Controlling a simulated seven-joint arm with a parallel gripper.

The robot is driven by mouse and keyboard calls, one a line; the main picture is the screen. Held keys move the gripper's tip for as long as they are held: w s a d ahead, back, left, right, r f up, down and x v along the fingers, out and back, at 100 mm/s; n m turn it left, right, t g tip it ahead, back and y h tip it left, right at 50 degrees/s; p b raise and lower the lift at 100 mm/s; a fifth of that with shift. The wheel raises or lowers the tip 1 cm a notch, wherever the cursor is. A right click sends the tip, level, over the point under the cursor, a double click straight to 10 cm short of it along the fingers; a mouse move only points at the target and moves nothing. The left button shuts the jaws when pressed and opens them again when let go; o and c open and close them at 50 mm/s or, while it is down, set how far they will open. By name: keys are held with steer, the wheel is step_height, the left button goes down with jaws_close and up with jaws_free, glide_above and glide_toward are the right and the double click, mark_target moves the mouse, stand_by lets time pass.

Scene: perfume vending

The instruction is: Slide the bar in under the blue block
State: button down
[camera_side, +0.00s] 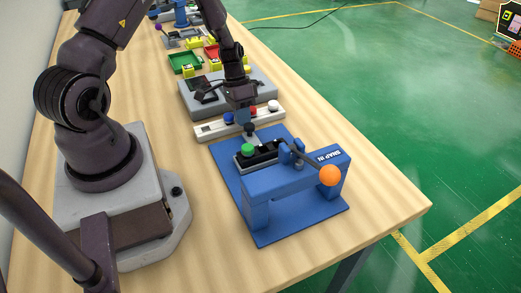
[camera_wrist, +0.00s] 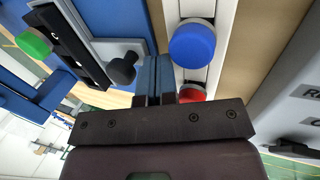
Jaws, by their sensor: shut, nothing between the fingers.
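The blue block (camera_side: 285,186), marked SNAP IN, stands like a bridge on a blue base plate (camera_side: 290,226). A black bar (camera_side: 268,155) with a green knob (camera_side: 247,150) lies on the base behind the block. The bar (camera_wrist: 75,45) and green knob (camera_wrist: 32,42) also show at the left of the wrist view. A black knob (camera_wrist: 122,70) on a grey plate stands at the bar's end. My gripper (camera_side: 243,117) is shut and empty, just behind this knob. In the wrist view its fingertips (camera_wrist: 152,62) are close beside the knob; contact is unclear.
A lever with an orange ball (camera_side: 330,175) reaches over the block. A white strip (camera_side: 212,130) with blue (camera_wrist: 192,43), red (camera_wrist: 192,93) and white knobs lies close behind my gripper. A grey panel (camera_side: 262,85) is farther back. The table's right front corner is clear.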

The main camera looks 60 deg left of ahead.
mark_target(265, 153)
steer(key=shift+d, duration=0.1)
steer(key=shift+d, duration=6.7)
